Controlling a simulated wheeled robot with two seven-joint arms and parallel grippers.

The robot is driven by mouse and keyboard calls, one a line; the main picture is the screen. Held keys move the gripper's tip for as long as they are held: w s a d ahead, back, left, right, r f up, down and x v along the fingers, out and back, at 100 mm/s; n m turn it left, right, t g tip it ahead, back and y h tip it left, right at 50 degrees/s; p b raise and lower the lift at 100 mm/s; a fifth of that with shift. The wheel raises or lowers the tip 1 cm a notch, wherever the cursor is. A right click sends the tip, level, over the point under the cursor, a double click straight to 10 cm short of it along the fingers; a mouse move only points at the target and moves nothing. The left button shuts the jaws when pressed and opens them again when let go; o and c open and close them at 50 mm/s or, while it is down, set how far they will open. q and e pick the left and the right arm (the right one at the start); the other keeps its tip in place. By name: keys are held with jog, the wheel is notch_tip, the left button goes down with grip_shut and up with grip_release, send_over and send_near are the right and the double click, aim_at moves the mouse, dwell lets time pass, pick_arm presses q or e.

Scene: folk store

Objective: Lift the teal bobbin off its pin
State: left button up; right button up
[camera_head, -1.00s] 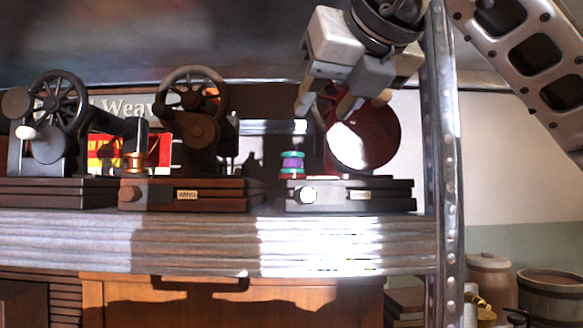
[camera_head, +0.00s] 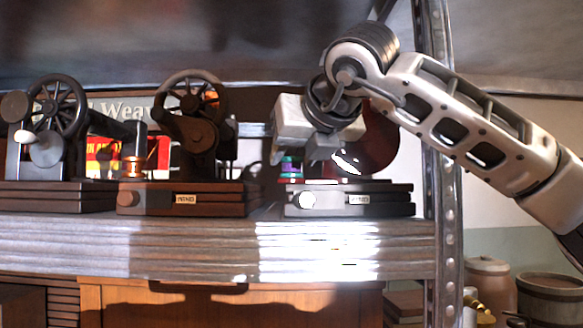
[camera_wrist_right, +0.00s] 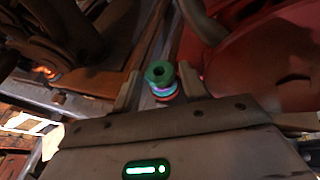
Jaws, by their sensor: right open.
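The teal bobbin (camera_head: 290,167), with a purple band, stands upright above a red part on the grey base (camera_head: 325,199) of the rightmost machine. In the right wrist view its teal top (camera_wrist_right: 158,72) shows a dark centre hole; the pin cannot be made out. My right gripper (camera_head: 302,155) is open and low at the bobbin, partly covering it in the head view. In the wrist view the bobbin is between the two fingers (camera_wrist_right: 160,88), with no clear contact. My left gripper is not in view.
The rightmost machine's large red round body (camera_head: 382,145) is close beside my right gripper. Two dark machines with wheels, one (camera_head: 190,125) in the middle, stand further left on the wooden shelf (camera_head: 190,245). A metal post (camera_head: 432,180) rises right of the base.

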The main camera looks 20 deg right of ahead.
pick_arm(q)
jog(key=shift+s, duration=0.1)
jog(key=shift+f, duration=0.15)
pick_arm(e)
jog(key=c, duration=0.7)
jog(key=shift+r, duration=0.4)
notch_tip(320, 180, up, 2)
jog(key=shift+r+p, duration=0.15)
jog(key=shift+p, duration=0.35)
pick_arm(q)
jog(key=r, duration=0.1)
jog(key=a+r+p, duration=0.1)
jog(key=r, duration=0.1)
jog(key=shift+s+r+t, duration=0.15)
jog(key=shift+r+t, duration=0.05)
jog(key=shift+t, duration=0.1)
pick_arm(e)
jog(key=r+v, duration=0.1)
jog(key=v, duration=0.4)
jog(key=w+r+v, duration=0.1)
jog(key=v, duration=0.5)
jog(key=r+v, duration=0.1)
jog(key=v, duration=0.4)
jog(key=shift+s+r, duration=0.15)
jog(key=shift+r, duration=0.2)
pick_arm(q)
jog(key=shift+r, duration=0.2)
